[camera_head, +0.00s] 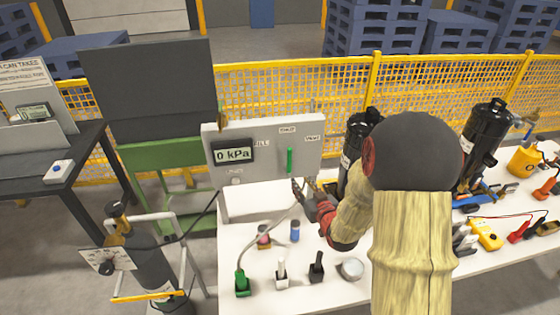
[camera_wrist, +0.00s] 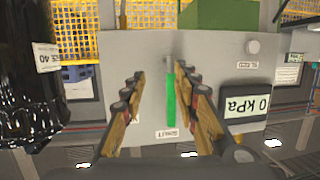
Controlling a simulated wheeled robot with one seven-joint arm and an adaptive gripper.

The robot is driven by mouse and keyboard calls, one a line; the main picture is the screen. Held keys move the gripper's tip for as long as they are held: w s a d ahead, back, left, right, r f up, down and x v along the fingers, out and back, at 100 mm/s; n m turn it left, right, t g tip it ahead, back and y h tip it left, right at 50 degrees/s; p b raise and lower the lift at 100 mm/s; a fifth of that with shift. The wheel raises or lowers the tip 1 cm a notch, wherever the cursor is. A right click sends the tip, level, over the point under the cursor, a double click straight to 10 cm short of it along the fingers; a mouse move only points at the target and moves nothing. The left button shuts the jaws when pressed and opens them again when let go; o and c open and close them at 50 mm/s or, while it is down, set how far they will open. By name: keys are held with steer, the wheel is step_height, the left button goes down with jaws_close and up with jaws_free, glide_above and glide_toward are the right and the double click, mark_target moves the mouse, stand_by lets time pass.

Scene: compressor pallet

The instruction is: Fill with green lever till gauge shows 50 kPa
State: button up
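The grey panel (camera_head: 217,135) stands at the back of the white table; its display (camera_head: 233,154) reads 0 kPa. The green lever (camera_head: 289,160) points upright on the panel's front. My gripper (camera_head: 306,186) is just below and in front of the lever, partly hidden behind my arm. In the upside-down wrist view, the green lever (camera_wrist: 171,98) stands in the gap between the two fingers of my gripper (camera_wrist: 159,74). The fingers are apart; I cannot tell whether either touches it. The display (camera_wrist: 246,106) also shows 0 kPa there.
A black cylinder (camera_head: 358,135) stands right of the panel, close to my gripper; it fills the left of the wrist view. Yellow fencing (camera_head: 295,92) runs behind.

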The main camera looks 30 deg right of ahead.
mark_target(291, 158)
step_height(291, 158, up, 7)
steer(key=w+a+t+y, duration=0.1)
steer(key=w+a+t, duration=0.1)
steer(key=t, duration=0.1)
steer(key=w, duration=0.4)
steer(key=w+d, duration=0.1)
steer(key=w, duration=0.1)
steer(key=shift+w+d+f+b, duration=0.1)
steer(key=shift+w+f+b, duration=0.1)
steer(key=shift+w+b, duration=0.2)
steer(key=shift+c, duration=1.4)
jaws_close()
